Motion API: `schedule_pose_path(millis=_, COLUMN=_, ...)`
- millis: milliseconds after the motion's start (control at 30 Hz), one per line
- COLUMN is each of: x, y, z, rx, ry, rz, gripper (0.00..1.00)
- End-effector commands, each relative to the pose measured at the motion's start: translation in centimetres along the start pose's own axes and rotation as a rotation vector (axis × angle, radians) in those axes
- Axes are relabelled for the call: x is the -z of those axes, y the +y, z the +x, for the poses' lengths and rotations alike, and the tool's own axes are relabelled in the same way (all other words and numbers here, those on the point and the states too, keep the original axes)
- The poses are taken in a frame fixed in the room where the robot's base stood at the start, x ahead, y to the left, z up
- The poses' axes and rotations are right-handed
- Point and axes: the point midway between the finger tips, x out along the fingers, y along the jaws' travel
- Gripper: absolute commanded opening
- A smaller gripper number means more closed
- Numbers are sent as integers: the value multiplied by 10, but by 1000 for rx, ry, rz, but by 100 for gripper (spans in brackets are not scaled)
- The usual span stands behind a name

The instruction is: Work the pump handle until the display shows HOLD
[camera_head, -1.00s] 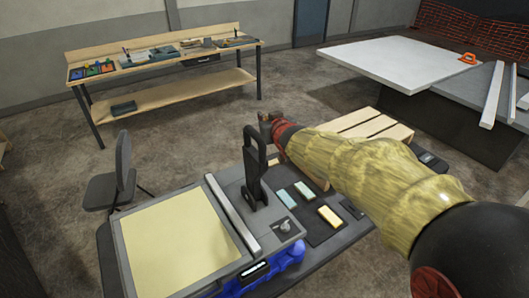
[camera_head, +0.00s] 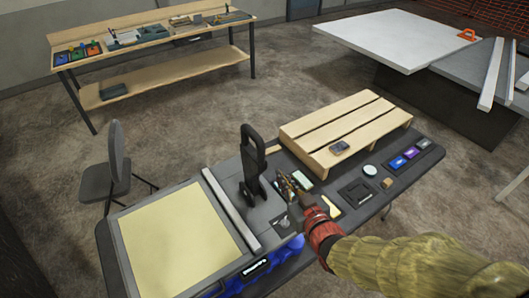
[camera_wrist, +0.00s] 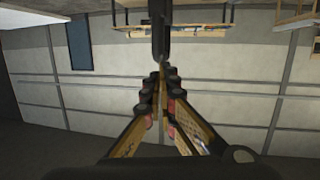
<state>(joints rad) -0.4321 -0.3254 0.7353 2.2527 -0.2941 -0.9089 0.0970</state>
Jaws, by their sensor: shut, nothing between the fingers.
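The black pump handle (camera_head: 253,160) stands upright on the console's dark grey block. The console (camera_head: 232,213) has a pale yellow panel on its left. Its small display (camera_head: 254,268) on the front edge is lit, but I cannot read the text. My gripper (camera_head: 283,178) is shut and empty, just right of the handle in the head view, apart from it as far as I can tell. In the wrist view my shut fingers (camera_wrist: 160,78) point at a dark upright bar (camera_wrist: 160,30), which looks like the handle.
Small cards, a round white dish (camera_head: 370,171) and coloured blocks (camera_head: 410,152) lie on the table. A chair (camera_head: 112,170) stands left. A workbench (camera_head: 160,45) is behind.

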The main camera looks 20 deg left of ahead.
Motion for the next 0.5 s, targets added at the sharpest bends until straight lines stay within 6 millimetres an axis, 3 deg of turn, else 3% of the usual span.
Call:
schedule_pose_path(millis=267, x=0, y=0, z=2, rx=0, ry=-2, rz=0, gripper=0)
schedule_pose_path(millis=500, x=0, y=-1, z=24, rx=2, ry=-3, rz=0, gripper=0)
